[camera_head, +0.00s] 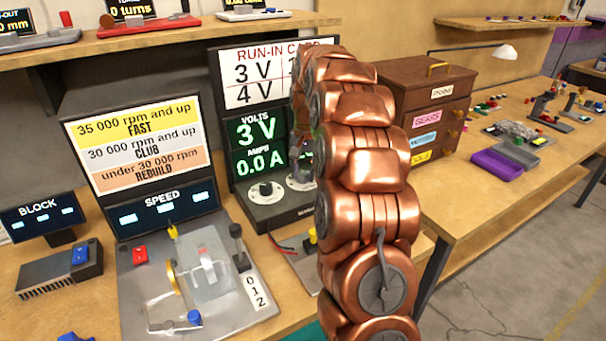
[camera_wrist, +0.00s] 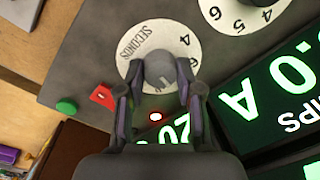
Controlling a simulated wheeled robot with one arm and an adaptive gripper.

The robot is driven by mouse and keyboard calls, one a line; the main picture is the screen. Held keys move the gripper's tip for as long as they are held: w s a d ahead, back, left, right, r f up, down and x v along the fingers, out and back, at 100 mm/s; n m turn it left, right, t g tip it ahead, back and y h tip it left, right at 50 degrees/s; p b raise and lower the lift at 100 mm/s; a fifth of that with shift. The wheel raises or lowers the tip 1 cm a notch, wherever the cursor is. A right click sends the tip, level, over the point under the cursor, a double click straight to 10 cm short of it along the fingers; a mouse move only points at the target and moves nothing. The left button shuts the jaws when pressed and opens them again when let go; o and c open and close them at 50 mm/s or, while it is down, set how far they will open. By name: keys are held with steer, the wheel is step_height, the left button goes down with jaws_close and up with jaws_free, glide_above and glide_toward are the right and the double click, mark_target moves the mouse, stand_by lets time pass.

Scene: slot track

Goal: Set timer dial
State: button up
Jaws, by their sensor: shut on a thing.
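The timer dial (camera_wrist: 133,70) is a white disc marked SECONDS with a grey knob (camera_wrist: 160,70) at its middle, on the dark power supply panel. In the wrist view my gripper (camera_wrist: 160,91) has one finger on each side of the knob and is shut on it. The fingers cover part of the scale, so the exact setting cannot be read. A lit green readout (camera_wrist: 178,132) below the dial shows part of a number, perhaps 20, partly hidden by the gripper. In the head view my arm hides most of this dial.
The volts dial (camera_wrist: 240,12) sits beside the timer dial; its display (camera_head: 256,131) reads 3 V and 0.0 A. A red switch (camera_wrist: 103,96) and a green button (camera_wrist: 67,106) are close to the gripper. A wooden drawer cabinet (camera_head: 425,85) stands right of my arm.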

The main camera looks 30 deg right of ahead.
mark_target(305, 174)
steer(key=m+b, duration=0.1)
steer(key=m, duration=0.5)
steer(key=shift+r+m+h, duration=0.1)
steer(key=shift+m+h, duration=0.2)
steer(key=shift+m, duration=0.1)
stand_by(0.4)
steer(key=o, duration=1.2)
steer(key=shift+c, duration=0.2)
step_height(305, 174, up, 12)
steer(key=shift+s, duration=0.4)
